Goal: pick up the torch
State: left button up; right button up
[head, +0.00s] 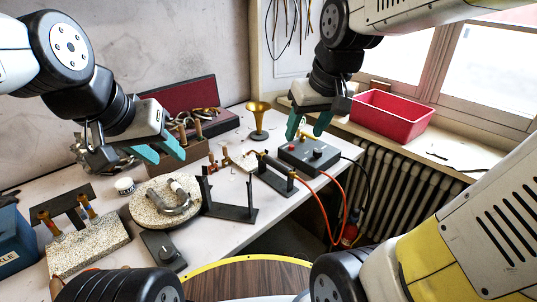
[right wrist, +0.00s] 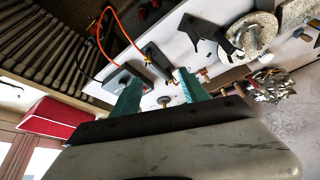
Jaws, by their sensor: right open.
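The torch (head: 277,166) appears to lie on a low black rest on the bench in the head view, with an orange hose running from its near end. In the right wrist view the torch (right wrist: 157,60) is just beyond the fingertips, small and partly unclear. My right gripper (head: 309,128) is open and empty, fingers pointing down above the grey control box (head: 309,155), behind and to the right of the torch. Its teal fingers also show in the right wrist view (right wrist: 159,78). My left gripper (head: 171,158) is open and empty over the left part of the bench.
A brass horn bell (head: 258,118) stands left of my right gripper. A black stand (head: 228,208), a round speckled turntable (head: 150,208) with a bent tube and a speckled block (head: 88,250) occupy the front left. A red bin (head: 390,116) sits on the sill. Hoses hang off the bench's right edge.

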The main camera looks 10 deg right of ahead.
jog(key=w+a+f+n+g+h, duration=0.25)
jog(key=w+f, duration=0.55)
jog(key=w, duration=0.4)
jog(key=n, duration=0.3)
send_over(275, 161)
jog(key=s, duration=0.1)
jog(key=shift+m+g+h, duration=0.25)
jog(key=shift+g+h, duration=0.1)
notch_tip(275, 161, down, 9)
jog(key=shift+s+a+r, duration=0.1)
jog(key=shift+s+r, duration=0.05)
jog(key=f, duration=0.2)
jog(key=w+f, duration=0.1)
jog(key=f, duration=0.4)
jog(key=shift+w+d+f, duration=0.15)
jog(key=shift+d+f, duration=0.1)
jog(key=shift+f, duration=0.15)
grip_shut()
